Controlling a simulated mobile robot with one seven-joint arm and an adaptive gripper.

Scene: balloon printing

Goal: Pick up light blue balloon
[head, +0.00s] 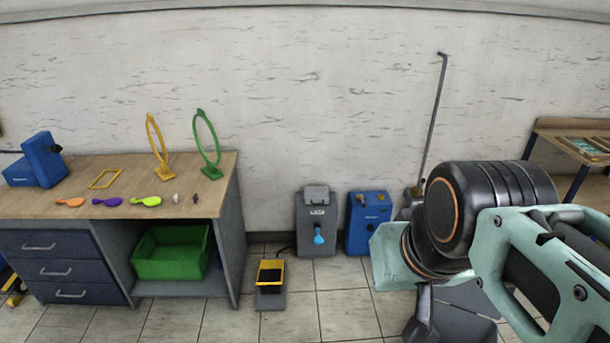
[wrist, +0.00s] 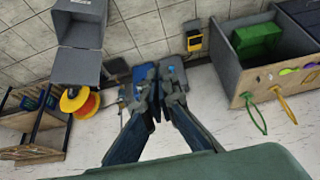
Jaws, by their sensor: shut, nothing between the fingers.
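The light blue balloon (head: 318,236) hangs on the front of a grey box-shaped machine (head: 316,205) on the floor by the wall, seen in the head view. My gripper (wrist: 157,82) shows in the wrist view with its fingers together and nothing visible between them. It is well apart from the balloon, in the air to the right of the machine as seen in the head view. A small light blue patch shows beside the fingertips in the wrist view, but I cannot tell if it is the balloon.
A blue machine (head: 368,222) stands right of the grey one. The workbench (head: 100,209) at left holds orange (head: 70,202), purple (head: 107,202) and lime (head: 146,201) balloons and hoop stands. A green bin (head: 172,253) sits under it. A yellow-black box (head: 270,273) is on the floor.

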